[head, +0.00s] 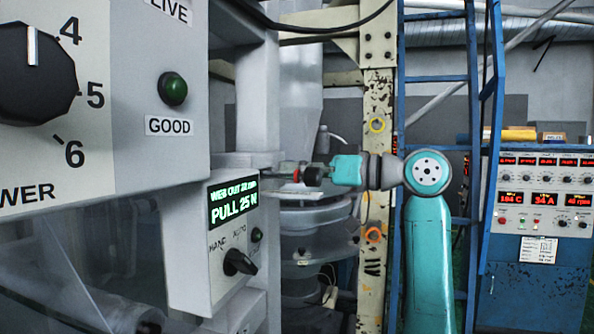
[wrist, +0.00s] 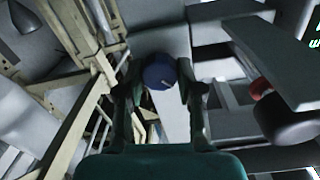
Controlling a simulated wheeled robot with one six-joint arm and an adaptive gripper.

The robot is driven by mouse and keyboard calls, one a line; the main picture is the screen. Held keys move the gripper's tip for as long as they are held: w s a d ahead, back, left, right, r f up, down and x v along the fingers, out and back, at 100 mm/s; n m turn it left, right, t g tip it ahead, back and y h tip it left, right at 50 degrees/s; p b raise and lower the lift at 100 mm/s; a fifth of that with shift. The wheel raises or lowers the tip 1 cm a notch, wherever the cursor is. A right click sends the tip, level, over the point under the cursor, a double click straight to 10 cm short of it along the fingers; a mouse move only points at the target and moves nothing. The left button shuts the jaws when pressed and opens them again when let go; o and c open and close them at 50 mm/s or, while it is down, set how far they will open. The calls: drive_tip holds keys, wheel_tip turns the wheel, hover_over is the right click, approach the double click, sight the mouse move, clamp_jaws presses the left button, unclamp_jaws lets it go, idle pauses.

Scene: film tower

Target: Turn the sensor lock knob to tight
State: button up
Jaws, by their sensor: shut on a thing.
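In the wrist view a round, dark blue knob (wrist: 160,75) with a small pale mark on its face sits between the two dark fingers of my gripper (wrist: 160,92). I take it to be the sensor lock knob. The fingers are shut on its left and right sides. In the head view my gripper (head: 325,173) reaches left from the teal arm, at the end of a bracket beside the grey column. The blue knob cannot be made out there. No tight or loose marking is readable.
A black cylinder with a red band (wrist: 285,115) is close right of the gripper under a grey plate. A grey control box (head: 232,218) reads "PULL 25 N" and carries a black selector (head: 239,262). A blue ladder (head: 480,130) and a cabinet (head: 540,200) stand right.

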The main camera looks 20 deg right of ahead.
drive_tip(key=shift+m, duration=0.3)
drive_tip(key=m, duration=1.6)
drive_tip(key=shift+w+d+f+g, duration=0.1)
drive_tip(key=shift+g, duration=0.2)
drive_tip(key=shift+m, duration=0.5)
drive_tip(key=o, duration=1.2)
drive_tip(key=shift+c, duration=0.2)
drive_tip(key=shift+d, duration=0.1)
